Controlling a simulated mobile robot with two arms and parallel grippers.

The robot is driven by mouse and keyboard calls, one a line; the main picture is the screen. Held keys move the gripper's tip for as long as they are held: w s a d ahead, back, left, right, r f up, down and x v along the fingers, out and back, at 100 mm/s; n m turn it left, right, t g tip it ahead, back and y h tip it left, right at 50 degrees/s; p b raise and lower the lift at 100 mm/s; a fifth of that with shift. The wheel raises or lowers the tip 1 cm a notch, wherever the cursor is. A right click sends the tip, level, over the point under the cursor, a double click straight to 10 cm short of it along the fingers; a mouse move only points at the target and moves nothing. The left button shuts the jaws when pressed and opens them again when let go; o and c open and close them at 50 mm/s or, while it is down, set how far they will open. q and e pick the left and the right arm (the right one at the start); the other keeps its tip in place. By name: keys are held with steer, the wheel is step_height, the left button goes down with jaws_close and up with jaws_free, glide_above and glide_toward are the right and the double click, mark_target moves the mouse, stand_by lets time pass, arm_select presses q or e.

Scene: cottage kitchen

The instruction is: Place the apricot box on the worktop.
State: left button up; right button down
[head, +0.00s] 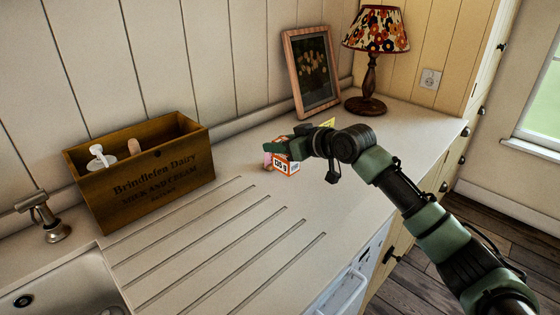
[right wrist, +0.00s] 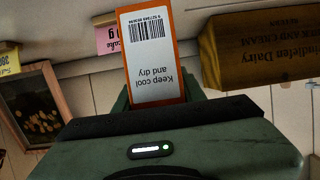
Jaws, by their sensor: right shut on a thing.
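My right gripper (head: 284,150) is shut on a small orange and white box, which I take for the apricot box (head: 287,168). The gripper covers its upper part. In the right wrist view the box (right wrist: 152,60) stands out from between the fingers, showing a white label with a barcode and "Keep cool and dry". The box is low over the worktop (head: 225,240), right of the wooden crate; I cannot tell whether it touches. My left gripper is not in view.
A wooden dairy crate (head: 150,185) holding utensils stands at left, by the tap (head: 48,220) and sink (head: 60,285). Pink (head: 267,159) and yellow (head: 328,123) items show beside my gripper. A picture frame (head: 312,70) and lamp (head: 370,70) stand behind. The grooved front is clear.

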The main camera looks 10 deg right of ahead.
mark_target(279, 161)
steer(key=shift+f, duration=2.85)
steer(key=shift+f, duration=0.1)
steer(key=c, duration=0.8)
jaws_free()
steer(key=shift+c, duration=0.2)
steer(key=v, duration=1.2)
steer(key=shift+b, duration=0.35)
